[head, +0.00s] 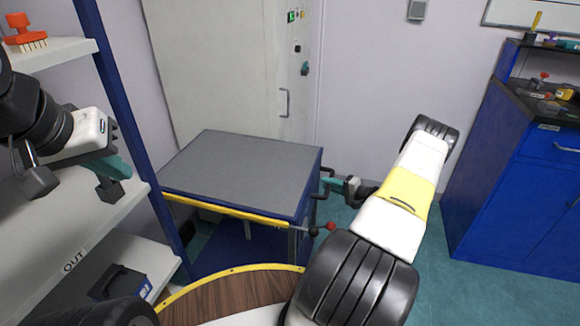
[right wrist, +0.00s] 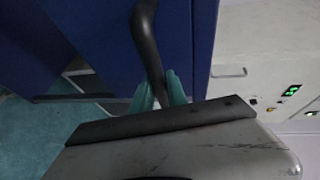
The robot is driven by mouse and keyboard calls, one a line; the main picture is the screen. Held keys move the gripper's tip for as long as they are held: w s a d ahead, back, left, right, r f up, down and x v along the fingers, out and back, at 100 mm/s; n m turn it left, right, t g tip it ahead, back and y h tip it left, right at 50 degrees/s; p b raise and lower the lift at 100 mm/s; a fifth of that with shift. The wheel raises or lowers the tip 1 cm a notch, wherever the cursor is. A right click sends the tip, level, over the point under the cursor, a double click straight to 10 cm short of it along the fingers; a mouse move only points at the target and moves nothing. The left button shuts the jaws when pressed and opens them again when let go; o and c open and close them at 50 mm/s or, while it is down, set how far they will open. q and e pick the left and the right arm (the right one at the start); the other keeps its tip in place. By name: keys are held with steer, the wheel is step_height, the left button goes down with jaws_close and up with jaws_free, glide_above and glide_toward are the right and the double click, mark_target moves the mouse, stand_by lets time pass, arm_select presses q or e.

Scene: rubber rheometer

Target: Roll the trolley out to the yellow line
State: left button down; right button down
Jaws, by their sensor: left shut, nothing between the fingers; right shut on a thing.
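The trolley (head: 245,170) has a grey top, a blue frame and a yellow strip (head: 226,208) along its near edge. It stands in front of the white cabinet. My right gripper (head: 332,184) is at the trolley's right side, shut on the dark handle (head: 317,190). In the right wrist view, the teal fingers (right wrist: 160,92) close around the bent black handle bar (right wrist: 149,45) beside the blue panel. My left gripper (head: 112,185) is shut and empty at the left, over the white shelves. No yellow line on the floor can be made out.
White shelves with a blue post (head: 128,120) stand close on the trolley's left. A tall white cabinet (head: 225,70) is behind it. A blue workbench (head: 515,180) stands at the right. Teal floor (head: 425,235) is open between trolley and workbench. A round wooden top (head: 230,298) is in front.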

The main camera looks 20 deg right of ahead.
steer(key=s+d, duration=1)
steer(key=d, duration=0.4)
steer(key=shift+d, duration=0.35)
steer(key=c, duration=1.3)
jaws_free()
steer(key=shift+d, duration=0.1)
steer(key=v, duration=0.7)
steer(key=shift+s+d, duration=0.15)
steer(key=shift+s, duration=0.15)
